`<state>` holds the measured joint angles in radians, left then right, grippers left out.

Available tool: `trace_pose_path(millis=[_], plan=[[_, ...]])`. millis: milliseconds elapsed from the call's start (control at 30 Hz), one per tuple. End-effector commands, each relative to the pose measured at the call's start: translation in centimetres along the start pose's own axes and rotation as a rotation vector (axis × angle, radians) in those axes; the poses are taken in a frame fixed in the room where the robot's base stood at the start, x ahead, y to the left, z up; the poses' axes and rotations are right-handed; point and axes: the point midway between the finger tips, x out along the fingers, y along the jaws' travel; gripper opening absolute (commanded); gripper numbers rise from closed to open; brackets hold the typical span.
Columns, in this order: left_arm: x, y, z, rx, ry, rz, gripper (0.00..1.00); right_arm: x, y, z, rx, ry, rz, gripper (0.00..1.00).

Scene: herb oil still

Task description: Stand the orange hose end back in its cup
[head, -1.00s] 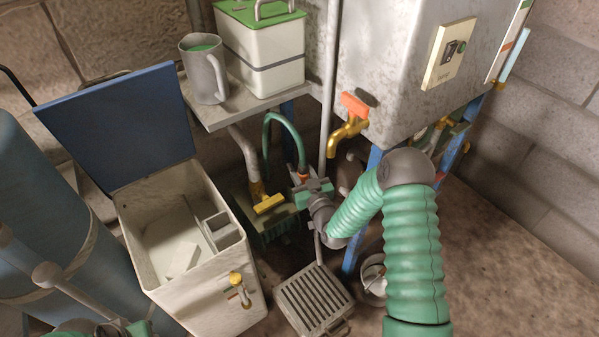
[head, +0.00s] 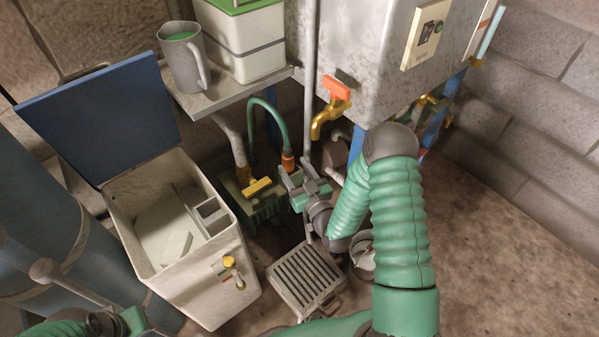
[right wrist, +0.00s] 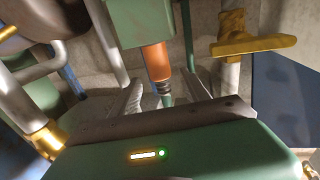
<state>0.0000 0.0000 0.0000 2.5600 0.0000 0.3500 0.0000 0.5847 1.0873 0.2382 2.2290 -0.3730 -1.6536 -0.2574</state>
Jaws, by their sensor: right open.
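The orange hose end (head: 288,162) hangs upright on a green hose (head: 254,112) that arches behind it. My right gripper (head: 302,184) is open beside the hose end, just below and right of it in the head view. In the right wrist view the orange hose end (right wrist: 156,62) shows beyond and between the fingers, close to a green block (right wrist: 140,22). I cannot tell whether its tip is inside that block. No cup is clearly made out; the right gripper covers the area under the hose end. My left gripper (head: 132,322) is at the bottom left edge, its fingers unclear.
A green crate (head: 262,212) with a yellow-handled valve (head: 257,187) stands left of my right gripper. A brass tap (head: 326,118) on the metal tank (head: 362,60) hangs above it. A slatted grate (head: 305,279) lies below. An open white chest (head: 222,290) stands left.

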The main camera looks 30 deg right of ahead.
Motion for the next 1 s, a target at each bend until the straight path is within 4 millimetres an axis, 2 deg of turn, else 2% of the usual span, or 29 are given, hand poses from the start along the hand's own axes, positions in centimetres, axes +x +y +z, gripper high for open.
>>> trace_pose_path(millis=[100,233,333,433,567,667,767,867,1000], plan=[[-0.8,0.0,-0.2,0.0,0.0,0.0,0.34,-2.6,0.0,-0.1,0.002,-0.005,0.0,0.54],[-1.0,0.0,-0.2,0.0,0.0,0.0,0.34,-4.1,0.0,0.0,0.001,-0.003,0.0,0.54],[-1.0,0.0,-0.2,0.0,0.0,0.0,0.34,-4.1,-0.5,0.0,-0.01,-0.031,-0.018,0.54],[-0.9,0.0,-0.2,0.0,0.0,0.0,0.34,-3.2,-1.7,0.4,-0.044,-0.132,-0.065,0.54],[-0.9,0.0,-0.2,0.0,0.0,0.0,0.34,-2.8,-3.7,1.1,-0.099,-0.347,-0.127,0.54],[-0.9,0.0,-0.2,0.0,0.0,0.0,0.34,-3.8,-4.7,1.4,-0.131,-0.518,-0.146,0.54],[-0.9,0.0,-0.2,0.0,0.0,0.0,0.34,-5.7,-5.5,1.1,-0.148,-0.684,-0.146,0.54],[-0.9,0.0,-0.2,0.0,0.0,0.0,0.34,-8.5,-6.1,0.5,-0.15,-0.845,-0.131,0.54],[-0.9,0.0,-0.2,0.0,0.0,0.0,0.34,-13.7,-7.2,-1.1,-0.126,-1.062,-0.105,0.54]])
